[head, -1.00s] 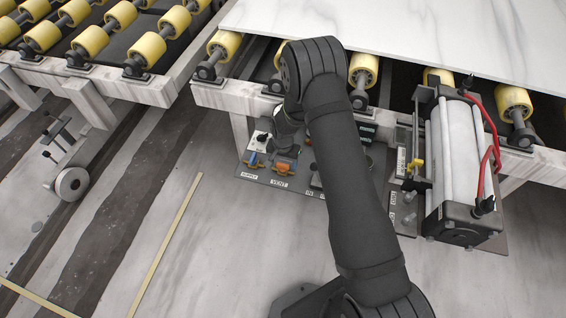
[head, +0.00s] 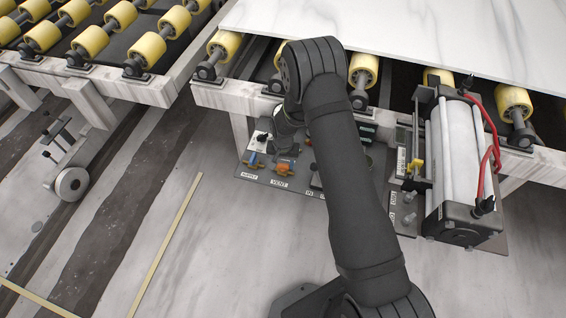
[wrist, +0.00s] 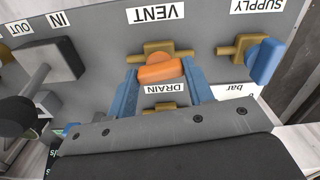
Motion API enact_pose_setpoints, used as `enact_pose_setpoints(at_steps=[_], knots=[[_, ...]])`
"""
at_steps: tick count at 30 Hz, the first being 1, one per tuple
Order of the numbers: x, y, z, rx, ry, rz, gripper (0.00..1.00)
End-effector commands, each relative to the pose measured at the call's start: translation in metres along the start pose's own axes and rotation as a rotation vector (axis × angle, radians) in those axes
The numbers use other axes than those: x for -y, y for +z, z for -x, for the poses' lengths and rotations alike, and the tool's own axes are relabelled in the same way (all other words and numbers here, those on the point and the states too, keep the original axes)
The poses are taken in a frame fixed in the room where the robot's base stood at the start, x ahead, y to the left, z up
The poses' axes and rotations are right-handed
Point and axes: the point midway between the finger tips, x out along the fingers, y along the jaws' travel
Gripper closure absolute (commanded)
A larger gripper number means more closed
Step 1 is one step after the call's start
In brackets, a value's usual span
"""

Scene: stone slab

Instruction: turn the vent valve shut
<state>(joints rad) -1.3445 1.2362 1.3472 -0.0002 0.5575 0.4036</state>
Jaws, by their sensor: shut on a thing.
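The vent valve has an orange handle (wrist: 158,71) on a brass body (wrist: 158,49), beside the VENT label in the wrist view. The handle lies close to in line with the body, slightly tilted. My gripper (wrist: 161,74) is shut on the handle, with a blue finger at each end of it. In the head view the orange handle (head: 285,168) shows at the panel's front, below my wrist. My arm hides part of the panel there.
The supply valve (wrist: 265,60) with its blue handle stands close beside the vent valve. A grey fitting (wrist: 50,60) is on the other side. A cylinder with red hoses (head: 460,165) stands right of my arm. The stone slab (head: 420,35) lies on rollers above the panel.

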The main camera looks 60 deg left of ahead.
Motion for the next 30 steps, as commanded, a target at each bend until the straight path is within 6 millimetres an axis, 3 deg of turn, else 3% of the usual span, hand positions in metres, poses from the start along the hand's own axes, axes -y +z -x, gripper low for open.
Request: enact_pose_setpoints(at_steps=[30], knots=[[-0.0005,0.0009,-0.0003,0.003,0.000,0.950,0.76]])
